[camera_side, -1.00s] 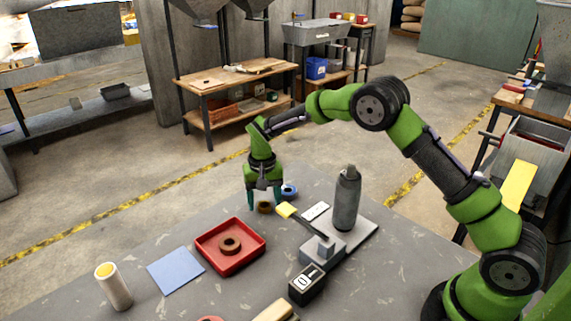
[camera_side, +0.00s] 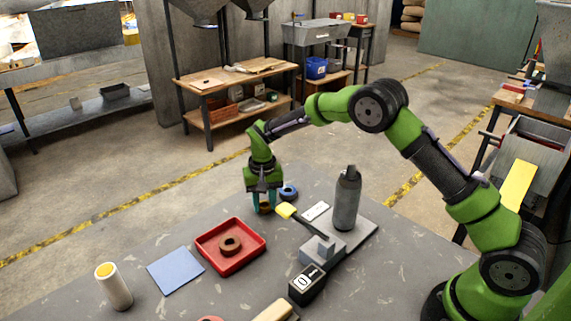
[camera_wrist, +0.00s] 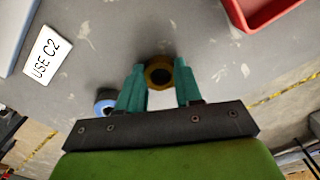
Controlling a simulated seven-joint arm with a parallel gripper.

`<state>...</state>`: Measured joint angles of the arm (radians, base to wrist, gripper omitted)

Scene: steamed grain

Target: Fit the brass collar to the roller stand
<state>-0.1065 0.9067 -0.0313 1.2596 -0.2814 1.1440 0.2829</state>
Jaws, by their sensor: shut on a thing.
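A brass-coloured ring, which looks like the brass collar (camera_wrist: 159,72), sits between the teal fingertips of my gripper (camera_wrist: 160,82) in the wrist view. My gripper (camera_side: 264,207) is shut on it, low at the far part of the grey table in the side view. There the fingers partly hide the collar. To the right, a grey plate (camera_side: 361,232) carries an upright dark grey cylinder (camera_side: 346,200) and a grey block (camera_side: 321,247) with a yellow-tipped lever (camera_side: 286,210). I cannot tell for sure which part is the roller stand.
A blue ring (camera_side: 289,192) lies close beside my gripper. A white card (camera_wrist: 41,55) reads "USE C2". A blue sheet (camera_side: 175,270), a white tube (camera_side: 117,291) and a black counter box (camera_side: 307,285) stand nearer.

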